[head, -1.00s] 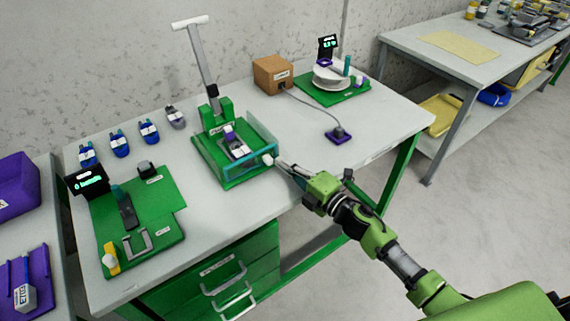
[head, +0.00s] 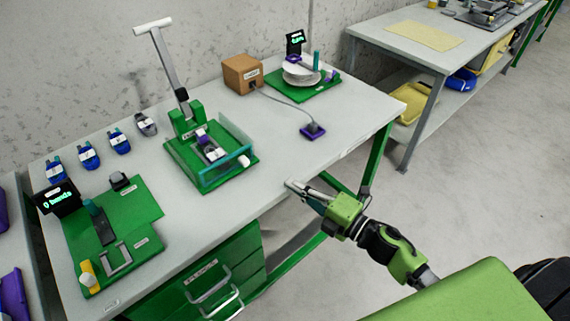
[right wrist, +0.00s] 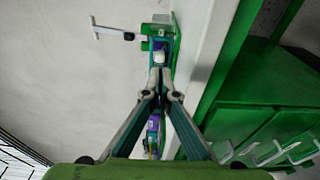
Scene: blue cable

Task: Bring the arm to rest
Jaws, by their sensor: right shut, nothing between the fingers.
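My right gripper (head: 296,186) is shut and empty at the front edge of the workbench (head: 310,165) in the head view, apart from the green press fixture. In the right wrist view its two fingers (right wrist: 162,74) meet at the tips. My left gripper is not in view. The green press fixture (head: 185,155), with a tall lever and a clear guard, stands on the bench to the left of the gripper. A small purple and grey part sits inside it. The fixture also shows beyond the fingertips in the right wrist view (right wrist: 170,30).
A green board (head: 135,205) with a small display lies at the bench's left. Several blue parts (head: 88,155) stand at the back. A cardboard box (head: 242,73) and a green station with a white reel (head: 302,75) are at the far end. Floor (head: 450,190) is free right of the bench.

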